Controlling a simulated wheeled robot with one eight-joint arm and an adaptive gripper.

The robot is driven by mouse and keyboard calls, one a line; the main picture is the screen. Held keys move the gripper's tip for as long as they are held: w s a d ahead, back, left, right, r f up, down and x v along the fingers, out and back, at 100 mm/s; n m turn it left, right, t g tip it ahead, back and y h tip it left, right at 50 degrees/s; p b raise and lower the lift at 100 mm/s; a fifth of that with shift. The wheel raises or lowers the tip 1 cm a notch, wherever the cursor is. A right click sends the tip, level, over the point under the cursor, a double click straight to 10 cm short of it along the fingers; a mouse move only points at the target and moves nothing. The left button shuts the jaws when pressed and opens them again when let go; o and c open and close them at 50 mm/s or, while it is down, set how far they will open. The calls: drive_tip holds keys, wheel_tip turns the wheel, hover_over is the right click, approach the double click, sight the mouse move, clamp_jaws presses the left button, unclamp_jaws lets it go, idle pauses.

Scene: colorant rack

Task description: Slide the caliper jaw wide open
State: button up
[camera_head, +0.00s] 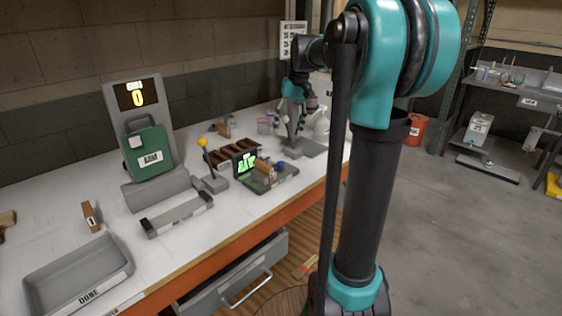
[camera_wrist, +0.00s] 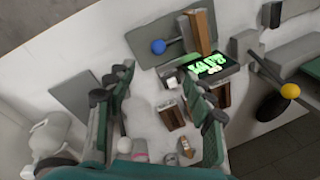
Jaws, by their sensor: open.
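The caliper is a grey fixture (camera_head: 284,181) with a lit green readout (camera_head: 246,164), a brown block (camera_head: 265,169) and a blue ball knob (camera_head: 281,167). In the wrist view its grey plate (camera_wrist: 143,40), green readout (camera_wrist: 207,66), brown block (camera_wrist: 200,33) and blue knob (camera_wrist: 158,46) lie beyond my fingers. The block lies close beside a grey upright piece; I cannot tell whether they touch. My gripper (camera_wrist: 158,98) is open and empty, its fingers spread at left and right. In the head view it hangs behind the caliper, apart from it.
A yellow ball lever (camera_head: 203,143) stands left of the caliper. A brown slotted rack (camera_head: 233,152) is behind it. A green case (camera_head: 148,153) marked ARM stands on a scale, with a DONE tray (camera_head: 118,272) at front left. A white flask (camera_wrist: 50,138) is near my left finger.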

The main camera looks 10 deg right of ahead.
sight(275, 168)
drive_tip(key=f, duration=0.4)
drive_tip(key=a+f, duration=0.1)
drive_tip(key=f, duration=0.3)
drive_tip(key=a+f, duration=0.1)
drive_tip(key=f, duration=0.3)
drive_tip(key=shift+a+f, duration=0.25)
drive_tip(key=shift+f, duration=0.1)
clamp_jaws()
